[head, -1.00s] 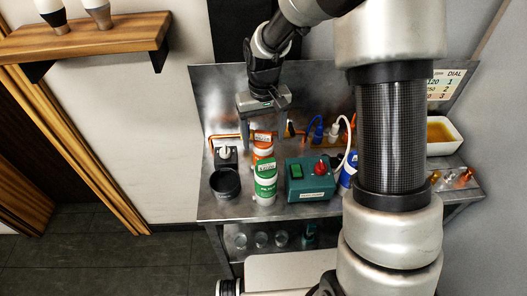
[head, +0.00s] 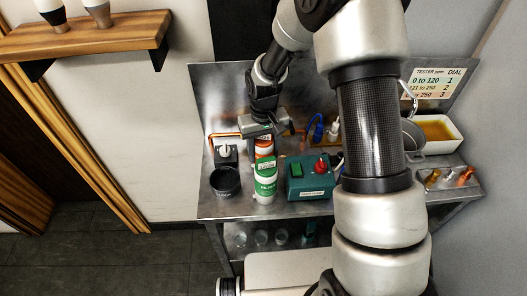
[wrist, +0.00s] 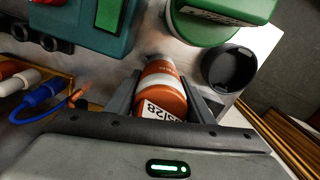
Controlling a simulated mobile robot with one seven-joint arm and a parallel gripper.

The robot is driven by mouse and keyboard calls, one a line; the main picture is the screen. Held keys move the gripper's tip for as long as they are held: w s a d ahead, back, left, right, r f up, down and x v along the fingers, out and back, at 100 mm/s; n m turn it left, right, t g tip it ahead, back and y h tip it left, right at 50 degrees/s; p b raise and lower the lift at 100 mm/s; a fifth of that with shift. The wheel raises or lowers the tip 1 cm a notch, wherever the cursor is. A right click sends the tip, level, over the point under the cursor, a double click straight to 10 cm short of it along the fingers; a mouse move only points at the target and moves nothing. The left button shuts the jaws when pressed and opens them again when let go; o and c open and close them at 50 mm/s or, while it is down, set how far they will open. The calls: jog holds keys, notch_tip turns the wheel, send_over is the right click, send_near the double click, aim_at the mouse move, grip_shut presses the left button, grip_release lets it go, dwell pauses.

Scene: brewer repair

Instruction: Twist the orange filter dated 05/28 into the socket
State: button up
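The orange filter (head: 264,147) with a white band stands on the steel bench behind the green filter, its upper part hidden by my gripper. In the wrist view the orange filter (wrist: 163,82) shows a label partly reading 5/28. My gripper (head: 264,135) is lowered over it from above. In the wrist view its fingers (wrist: 162,95) lie on either side of the orange filter, open, with little room between; firm contact is not visible. The green and white filter (head: 265,188) stands just in front. I cannot make out the socket clearly.
A black cup (head: 225,182) is left of the filters, with a white-knobbed valve (head: 226,154) behind it. A teal tester box (head: 311,178) with a red knob is close on the right. Blue and white connectors (head: 318,131) stand behind it. A tray (head: 455,146) is far right.

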aim_at(264, 138)
jog(key=c, duration=0.7)
jog(key=o, duration=0.5)
jog(key=shift+c, duration=1.3)
jog(key=shift+r+p, duration=1.5)
jog(key=shift+r, duration=1.05)
jog(key=shift+r, duration=0.1)
